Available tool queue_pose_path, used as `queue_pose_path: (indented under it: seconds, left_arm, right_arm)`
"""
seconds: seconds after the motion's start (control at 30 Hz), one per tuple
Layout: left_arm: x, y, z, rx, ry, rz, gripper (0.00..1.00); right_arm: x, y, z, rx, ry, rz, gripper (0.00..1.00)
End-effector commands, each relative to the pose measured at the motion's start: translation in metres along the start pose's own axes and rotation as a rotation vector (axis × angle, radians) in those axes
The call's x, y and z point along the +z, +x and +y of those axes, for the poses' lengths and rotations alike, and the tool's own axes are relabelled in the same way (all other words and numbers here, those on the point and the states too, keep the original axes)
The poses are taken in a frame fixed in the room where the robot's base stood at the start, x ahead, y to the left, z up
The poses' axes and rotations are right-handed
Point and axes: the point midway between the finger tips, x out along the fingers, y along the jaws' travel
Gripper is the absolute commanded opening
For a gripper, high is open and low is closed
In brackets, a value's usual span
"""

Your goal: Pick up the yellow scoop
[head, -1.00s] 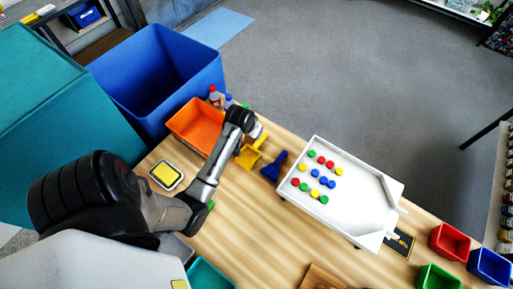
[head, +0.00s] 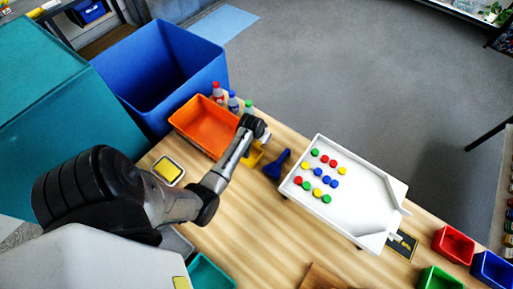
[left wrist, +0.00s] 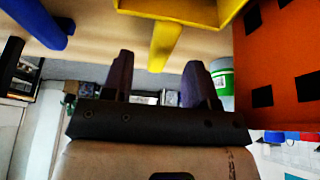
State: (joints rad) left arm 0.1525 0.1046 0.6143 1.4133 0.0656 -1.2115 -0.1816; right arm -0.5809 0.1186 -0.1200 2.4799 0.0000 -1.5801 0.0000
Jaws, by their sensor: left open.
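The yellow scoop (head: 254,155) lies on the wooden table (head: 270,225), between the orange bin and the blue scoop, and is partly hidden by my left arm in the head view. In the left wrist view the yellow scoop (left wrist: 185,10) is at the top, its handle pointing down towards the space between my fingers. My left gripper (left wrist: 158,75) is open and empty. Its fingertips are apart from the handle in that view. In the head view the fingers are hidden behind the wrist. My right gripper is not in view.
The blue scoop (head: 277,164) lies just right of the yellow one. The orange bin (head: 181,126) stands close on the left, with several bottles (head: 232,102) behind it. A white tray (head: 355,218) with coloured discs stands to the right. The front middle of the table is clear.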

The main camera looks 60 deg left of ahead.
Motion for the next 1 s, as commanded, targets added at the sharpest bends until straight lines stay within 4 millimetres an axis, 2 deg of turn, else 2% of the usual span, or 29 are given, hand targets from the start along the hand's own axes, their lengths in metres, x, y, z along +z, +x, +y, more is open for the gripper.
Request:
queue_pose_path:
  seconds: [0.1,0.3,0.63,1.0]
  left_arm:
    - [0.002,0.016,-0.001,0.001,-0.001,-0.002,0.53]
    - [0.002,0.033,-0.001,0.001,-0.001,0.001,0.53]
    - [0.002,0.037,-0.001,0.0,0.0,0.001,0.53]
    - [0.002,0.037,-0.001,0.0,0.0,0.0,0.19]
  right_arm:
    - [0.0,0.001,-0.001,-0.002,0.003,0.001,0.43]
    - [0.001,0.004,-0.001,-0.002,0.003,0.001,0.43]
    - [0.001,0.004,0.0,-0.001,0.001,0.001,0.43]
    - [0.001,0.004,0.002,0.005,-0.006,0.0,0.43]
